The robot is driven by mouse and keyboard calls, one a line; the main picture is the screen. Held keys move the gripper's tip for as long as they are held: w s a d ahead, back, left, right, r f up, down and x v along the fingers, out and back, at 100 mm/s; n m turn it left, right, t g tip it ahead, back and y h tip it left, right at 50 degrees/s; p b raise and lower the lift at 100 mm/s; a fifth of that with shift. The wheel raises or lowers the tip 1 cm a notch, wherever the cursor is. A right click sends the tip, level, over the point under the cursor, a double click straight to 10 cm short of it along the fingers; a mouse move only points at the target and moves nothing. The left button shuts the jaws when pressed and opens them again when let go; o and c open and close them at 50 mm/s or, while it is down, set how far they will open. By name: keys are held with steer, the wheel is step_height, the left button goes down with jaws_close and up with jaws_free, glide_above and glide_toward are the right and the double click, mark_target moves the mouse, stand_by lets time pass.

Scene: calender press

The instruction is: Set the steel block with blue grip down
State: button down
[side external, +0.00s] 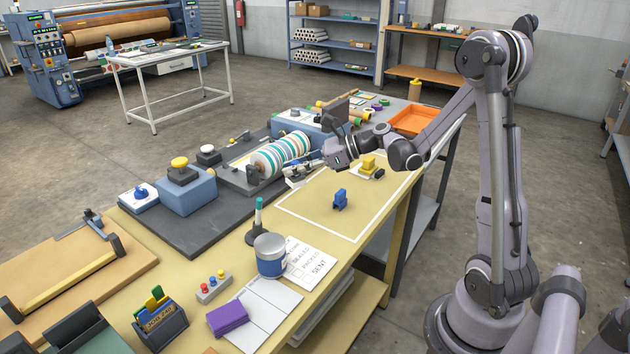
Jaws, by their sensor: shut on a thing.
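My gripper (303,169) is over the work table, at the far left corner of the white-outlined area, close to the striped roller. It is shut on a small, pale metallic thing (296,182), which I take to be the steel block with blue grip. The fingers hide most of it, and its grip is not clear. I cannot tell whether its underside touches the surface. A separate small blue piece (340,200) stands inside the outlined area, apart from the gripper. A yellow piece on a dark base (369,166) sits to the right of the gripper.
An orange tray (413,119) is at the far end. A blue-and-silver can (270,256) and a green-topped pen stand (258,222) are nearer. The outlined area's front is bare.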

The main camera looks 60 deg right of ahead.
steer(key=s+a+r+m+t+h, duration=0.1)
steer(key=s+a+m+h, duration=0.2)
steer(key=a, duration=0.2)
steer(key=shift+s+d+f+n+g+y, duration=2.2)
steer(key=shift+s+f+n+y, duration=0.35)
steer(key=shift+s+n+y, duration=0.9)
steer(key=shift+w+a+f, duration=0.1)
steer(key=shift+w+f, duration=0.05)
steer(key=shift+f, duration=3.7)
steer(key=c, duration=1.3)
jaws_free()
steer(key=shift+o, duration=0.2)
